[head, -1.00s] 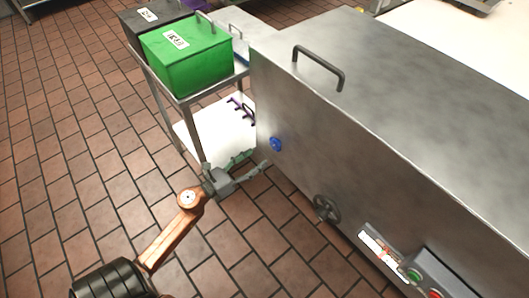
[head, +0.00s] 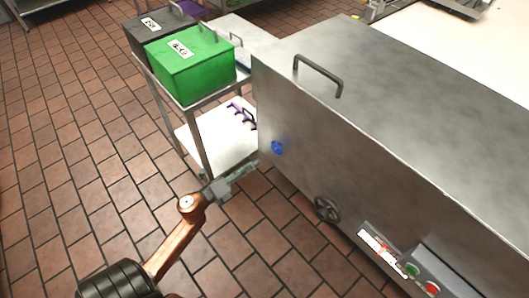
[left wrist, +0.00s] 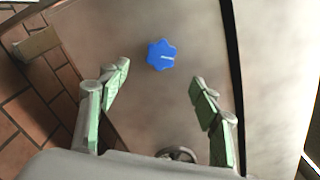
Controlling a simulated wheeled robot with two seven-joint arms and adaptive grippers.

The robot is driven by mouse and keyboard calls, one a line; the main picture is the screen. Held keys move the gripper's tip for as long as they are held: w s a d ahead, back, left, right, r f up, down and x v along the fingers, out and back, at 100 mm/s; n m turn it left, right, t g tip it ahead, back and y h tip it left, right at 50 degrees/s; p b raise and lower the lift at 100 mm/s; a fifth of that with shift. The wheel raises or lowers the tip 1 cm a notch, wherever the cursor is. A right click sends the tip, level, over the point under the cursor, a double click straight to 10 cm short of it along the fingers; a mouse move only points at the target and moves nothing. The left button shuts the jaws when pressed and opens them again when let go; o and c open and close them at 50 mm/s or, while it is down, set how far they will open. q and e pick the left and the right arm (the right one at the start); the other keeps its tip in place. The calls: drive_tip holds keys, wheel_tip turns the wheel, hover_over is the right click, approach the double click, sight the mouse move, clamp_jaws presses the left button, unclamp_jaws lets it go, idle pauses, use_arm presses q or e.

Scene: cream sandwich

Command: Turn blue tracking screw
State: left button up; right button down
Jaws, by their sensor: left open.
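The blue tracking screw (head: 277,148) is a small lobed knob on the side panel of the steel machine (head: 330,150). In the left wrist view the blue screw (left wrist: 161,55) shows beyond the fingertips, near the top centre. My left gripper (head: 248,172) is in front of the panel, a little below and left of the screw in the head view. In the left wrist view its two green-padded fingers (left wrist: 160,82) are spread wide with nothing between them. The fingers look apart from the screw. My right gripper is not in view.
A dark handwheel (head: 327,209) sits lower right on the same panel, with a control box (head: 432,272) of green and red buttons further right. A cart with a green bin (head: 193,68) and a white lower shelf (head: 221,138) stands at the left. Tiled floor is open at left.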

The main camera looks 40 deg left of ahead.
sight(275, 149)
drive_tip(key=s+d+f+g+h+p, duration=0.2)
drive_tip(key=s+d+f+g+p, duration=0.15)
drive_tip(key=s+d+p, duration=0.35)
use_arm(q)
drive_tip(key=w+n+b, duration=0.1)
drive_tip(key=w+n, duration=0.2)
drive_tip(key=n, duration=0.4)
drive_tip(key=w+n+b, duration=0.1)
drive_tip(key=w+n, duration=0.2)
drive_tip(key=n, duration=0.4)
drive_tip(key=w+d+n+b, duration=0.1)
drive_tip(key=w+n, duration=0.2)
drive_tip(key=n, duration=0.4)
drive_tip(key=shift+w+r+n, duration=0.1)
drive_tip(key=shift+w+n, duration=0.25)
drive_tip(key=shift+n, duration=0.05)
drive_tip(key=shift+w+r, duration=0.1)
drive_tip(key=shift+w, duration=0.55)
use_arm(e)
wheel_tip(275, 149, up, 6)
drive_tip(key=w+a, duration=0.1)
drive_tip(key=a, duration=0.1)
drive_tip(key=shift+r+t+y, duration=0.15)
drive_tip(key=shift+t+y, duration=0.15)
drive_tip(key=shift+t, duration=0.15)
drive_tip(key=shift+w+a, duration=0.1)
use_arm(q)
drive_tip(key=c, duration=1.2)
drive_tip(key=shift+o, duration=0.2)
drive_tip(key=shift+m, duration=0.4)
